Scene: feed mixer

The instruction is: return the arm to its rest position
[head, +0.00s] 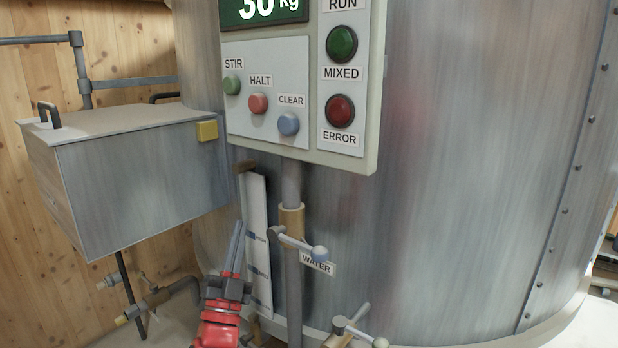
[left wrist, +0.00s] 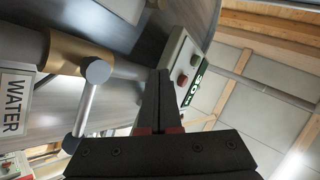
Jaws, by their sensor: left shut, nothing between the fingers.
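My left gripper (head: 237,243) is in the lower left part of the head view, red with dark fingers pointing up. Its fingers are together with nothing between them. In the left wrist view the closed fingers (left wrist: 158,103) point toward the control panel (left wrist: 182,68). The gripper is left of the vertical pipe and its water valve lever (head: 298,244), apart from them as far as I can tell. The lever also shows in the left wrist view (left wrist: 87,95), to the left of the fingers. My right gripper is in neither view.
The control panel (head: 265,92) with STIR, HALT and CLEAR buttons hangs on the large metal tank (head: 470,170). A grey lidded box (head: 140,185) is at left. A white gauge strip (head: 257,215) stands behind the gripper. A second valve lever (head: 355,332) is low down.

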